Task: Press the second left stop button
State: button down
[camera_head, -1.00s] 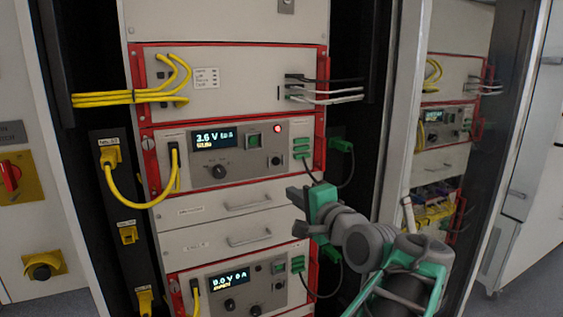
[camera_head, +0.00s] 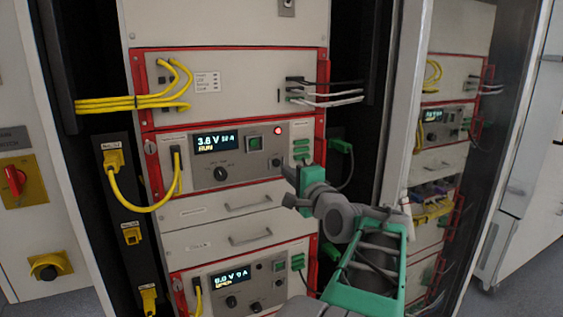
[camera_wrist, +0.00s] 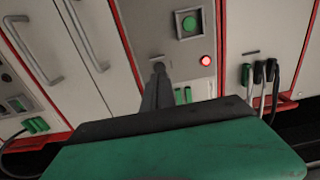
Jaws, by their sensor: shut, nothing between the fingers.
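In the left cabinet, the upper unit (camera_head: 243,172) has a lit display reading about 3.8 V and RUN. It carries a green square button (camera_head: 254,142), a lit red round button (camera_head: 278,131) and a dark round knob (camera_head: 275,162). The wrist view shows the green button (camera_wrist: 189,23), the lit red button (camera_wrist: 205,60) and a dark round part (camera_wrist: 158,67) at my fingertips. My gripper (camera_head: 286,172) is shut and empty, pointing at the lower right of this panel. I cannot tell whether the fingertips touch it. No stop label is legible.
Green terminal plugs (camera_head: 301,150) sit close to my gripper, with a cable plug (camera_head: 342,147) to the right. A lower unit (camera_head: 220,285) shows about 0.0 V. A yellow cable (camera_head: 150,208) loops at left. A second cabinet (camera_head: 440,160) stands at right.

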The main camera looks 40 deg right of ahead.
aim_at(276, 163)
jog(key=p+x, duration=0.1)
jog(key=x, duration=0.3)
jog(key=shift+w+r, duration=0.1)
jog(key=shift+w+d, duration=0.1)
jog(key=shift+w, duration=0.05)
jog(key=shift+w+d, duration=0.1)
jog(key=shift+w, duration=0.35)
jog(key=shift+w+d+r, duration=0.1)
jog(key=shift+w, duration=0.05)
jog(key=shift+s+a+f+b, duration=0.2)
jog(key=shift+s+b, duration=0.15)
jog(key=shift+s, duration=0.1)
jog(key=b+v, duration=0.3)
jog(key=v, duration=1)
jog(key=shift+b, duration=0.35)
jog(key=shift+s+r, duration=0.1)
jog(key=shift+s, duration=0.05)
